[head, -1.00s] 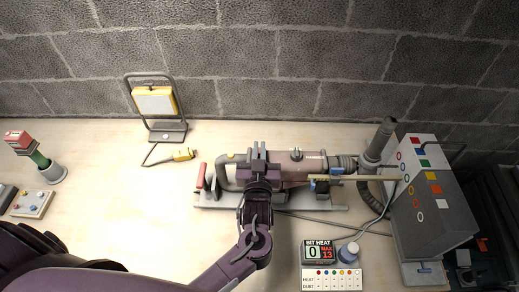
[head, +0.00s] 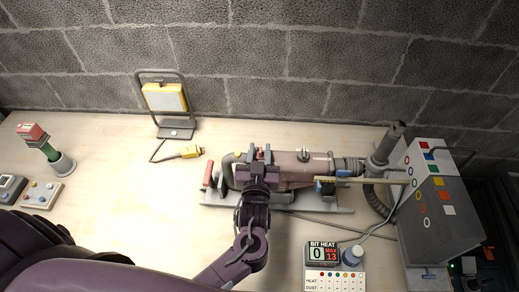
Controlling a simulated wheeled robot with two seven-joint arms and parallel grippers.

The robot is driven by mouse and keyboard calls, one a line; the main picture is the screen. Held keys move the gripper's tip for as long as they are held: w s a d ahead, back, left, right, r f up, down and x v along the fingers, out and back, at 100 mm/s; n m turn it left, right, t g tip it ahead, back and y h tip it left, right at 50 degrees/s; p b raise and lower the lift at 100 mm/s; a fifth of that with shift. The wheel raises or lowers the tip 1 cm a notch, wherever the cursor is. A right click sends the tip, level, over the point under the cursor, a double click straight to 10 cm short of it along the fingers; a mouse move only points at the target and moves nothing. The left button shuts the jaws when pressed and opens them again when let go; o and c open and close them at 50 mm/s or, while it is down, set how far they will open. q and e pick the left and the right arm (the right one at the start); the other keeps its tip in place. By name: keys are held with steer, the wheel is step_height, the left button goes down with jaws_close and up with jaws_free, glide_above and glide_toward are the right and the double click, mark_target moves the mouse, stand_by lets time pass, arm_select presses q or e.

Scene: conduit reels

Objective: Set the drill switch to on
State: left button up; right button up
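The drill (head: 303,168) is a mauve-grey machine with a grey D-shaped rear handle, lying on a grey cradle (head: 330,209) in the middle of the bench. My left gripper (head: 258,154) is over the rear part of the drill body. Its two fingers stand apart, and a small red piece (head: 260,154) shows between them, perhaps the drill switch. The switch's position is hidden by the gripper, and I cannot tell whether the fingers touch it. My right gripper is out of view.
A work lamp (head: 165,98) and a yellow plug (head: 190,152) lie behind left. A bit heat display (head: 322,254) reads 0, MAX 13. A grey box with coloured marks (head: 440,210) stands at right. Bench at left-centre is clear.

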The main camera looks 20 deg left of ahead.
arm_select(q)
steer(key=b+v, duration=0.2)
steer(key=v, duration=0.4)
steer(key=shift+s, duration=0.4)
